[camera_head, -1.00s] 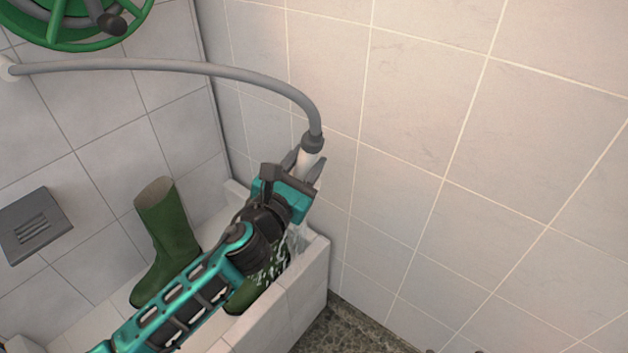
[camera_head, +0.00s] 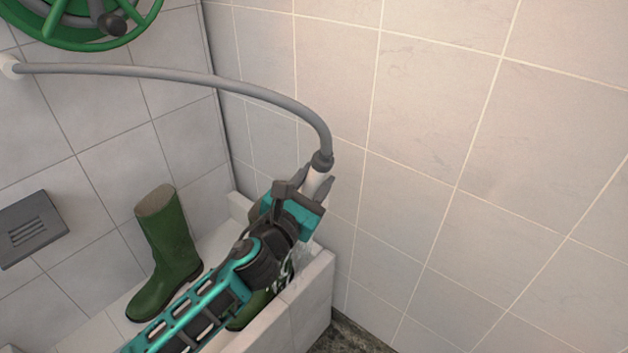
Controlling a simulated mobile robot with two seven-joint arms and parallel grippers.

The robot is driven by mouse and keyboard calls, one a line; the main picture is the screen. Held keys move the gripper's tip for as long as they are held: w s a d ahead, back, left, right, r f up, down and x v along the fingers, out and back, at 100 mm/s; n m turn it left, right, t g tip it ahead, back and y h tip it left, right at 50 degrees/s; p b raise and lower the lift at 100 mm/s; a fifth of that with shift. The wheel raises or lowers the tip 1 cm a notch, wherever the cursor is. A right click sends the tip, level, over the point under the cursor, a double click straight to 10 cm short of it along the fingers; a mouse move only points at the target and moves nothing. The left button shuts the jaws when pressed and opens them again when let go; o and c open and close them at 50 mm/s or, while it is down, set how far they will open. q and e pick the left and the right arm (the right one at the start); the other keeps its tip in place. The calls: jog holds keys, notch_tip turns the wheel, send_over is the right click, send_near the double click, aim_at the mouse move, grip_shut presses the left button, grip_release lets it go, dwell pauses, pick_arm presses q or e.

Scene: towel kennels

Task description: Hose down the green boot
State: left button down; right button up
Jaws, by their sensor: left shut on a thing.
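My left gripper (camera_head: 312,187) is shut on the white nozzle (camera_head: 317,180) at the end of the grey hose (camera_head: 215,82). Water shows just below the gripper, near a second green boot (camera_head: 250,310) that my left arm mostly hides. One green boot (camera_head: 165,250) stands upright and in clear view in the tiled trough, to the left of my arm. Both boots look green; I cannot tell where all of the water lands. My right gripper is not in view.
The trough's pale front wall (camera_head: 305,305) stands at the right of the boots. A green hose reel (camera_head: 85,25) is at the top left. A grey wall plate (camera_head: 30,230) is at the left. The right tiled wall (camera_head: 450,150) is bare.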

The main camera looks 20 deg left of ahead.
aim_at(314, 155)
pick_arm(q)
jog(key=shift+w+r, duration=0.1)
jog(key=shift+w, duration=0.1)
jog(key=shift+w+d, duration=0.25)
jog(key=shift+w, duration=0.35)
jog(key=shift+w+d, duration=0.25)
jog(key=shift+w, duration=0.35)
jog(key=shift+r+p, duration=0.75)
jog(key=shift+r, duration=0.05)
jog(key=shift+r+p, duration=0.85)
jog(key=shift+p, duration=0.05)
jog(key=shift+r+p, duration=0.9)
jog(key=shift+p, duration=0.05)
jog(key=shift+s+a+r+p, duration=0.1)
jog(key=shift+s+r+p, duration=0.25)
jog(key=shift+p, duration=0.2)
jog(key=shift+s+a+r, duration=0.1)
jog(key=shift+s+a, duration=0.1)
jog(key=shift+s, duration=0.3)
jog(key=shift+s+a, duration=0.2)
jog(key=shift+s, duration=0.3)
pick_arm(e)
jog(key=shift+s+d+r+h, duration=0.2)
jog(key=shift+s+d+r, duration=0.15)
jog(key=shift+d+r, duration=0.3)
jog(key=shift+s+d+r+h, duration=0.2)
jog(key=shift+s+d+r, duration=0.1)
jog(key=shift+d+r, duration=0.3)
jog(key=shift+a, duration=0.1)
